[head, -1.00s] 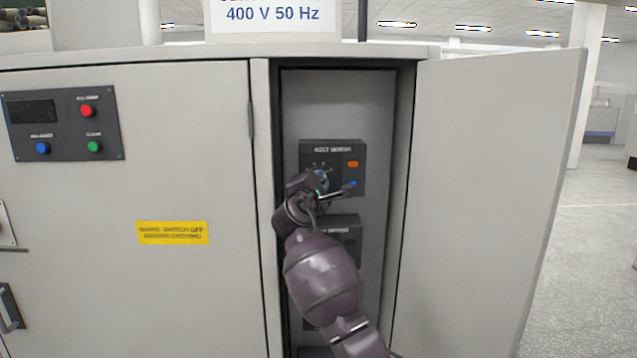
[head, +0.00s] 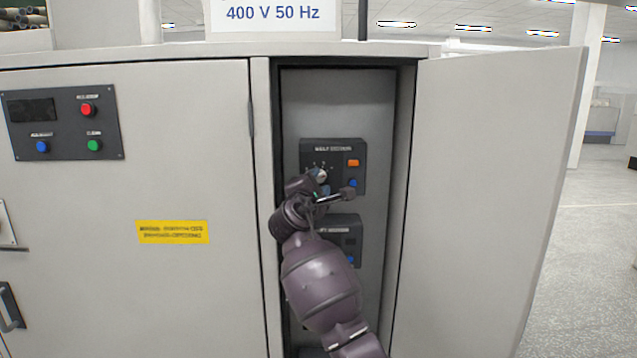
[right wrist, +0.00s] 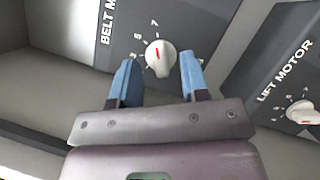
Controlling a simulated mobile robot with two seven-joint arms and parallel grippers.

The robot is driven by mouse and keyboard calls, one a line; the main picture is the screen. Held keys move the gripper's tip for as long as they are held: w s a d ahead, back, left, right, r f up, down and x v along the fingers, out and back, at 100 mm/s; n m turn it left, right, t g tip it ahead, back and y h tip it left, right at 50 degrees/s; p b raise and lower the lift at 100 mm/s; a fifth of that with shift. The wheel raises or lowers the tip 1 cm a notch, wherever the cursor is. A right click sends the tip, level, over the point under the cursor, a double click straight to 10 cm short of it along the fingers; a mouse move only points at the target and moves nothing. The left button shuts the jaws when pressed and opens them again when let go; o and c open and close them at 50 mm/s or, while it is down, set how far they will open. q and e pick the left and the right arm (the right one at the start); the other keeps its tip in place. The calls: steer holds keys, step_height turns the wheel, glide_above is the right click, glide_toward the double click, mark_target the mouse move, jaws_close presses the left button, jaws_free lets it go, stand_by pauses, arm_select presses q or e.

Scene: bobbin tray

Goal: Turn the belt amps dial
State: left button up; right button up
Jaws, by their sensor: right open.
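The belt amps dial (right wrist: 160,57) is a round pale knob with a red mark, on the dark belt motor panel (right wrist: 196,22) in the right wrist view. Its mark points roughly up toward the printed 7. In the head view the dial (head: 320,173) shows just above my right gripper (head: 325,188). In the right wrist view my right gripper (right wrist: 159,60) is open, with one blue fingertip on each side of the dial. I see no contact and cannot tell whether the tips reach around it. My left gripper is not in view.
The panel sits inside a narrow cabinet bay, with an open door (head: 487,190) on the right. An orange button (head: 353,163) and a blue button (head: 353,183) are beside the dial. The lift motor panel (right wrist: 285,85) with a similar knob (right wrist: 303,112) is below.

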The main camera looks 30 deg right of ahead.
steer(key=b+v, duration=0.1)
steer(key=v, duration=0.8)
steer(key=shift+a, duration=0.2)
steer(key=shift+s, duration=0.1)
steer(key=s+a+f+m+t+y, duration=0.1)
steer(key=s+f+y, duration=0.35)
steer(key=f, duration=0.95)
steer(key=s+a+f+m+y, duration=0.1)
steer(key=s+f+y, duration=0.35)
steer(key=f, duration=0.95)
steer(key=s+a+f+m+y, duration=0.2)
steer(key=s+f+m, duration=0.1)
steer(key=s+f, duration=0.3)
steer(key=s+a+f+m+g+y, duration=0.1)
steer(key=s+f+m+y, duration=0.1)
steer(key=s+f, duration=0.3)
steer(key=s+a+f+m+g+y, duration=0.1)
steer(key=s+f+m, duration=0.4)
steer(key=s, duration=0.7)
steer(key=shift+a+f+y, duration=0.7)
steer(key=shift+a+f, duration=0.1)
steer(key=shift+f, duration=0.05)
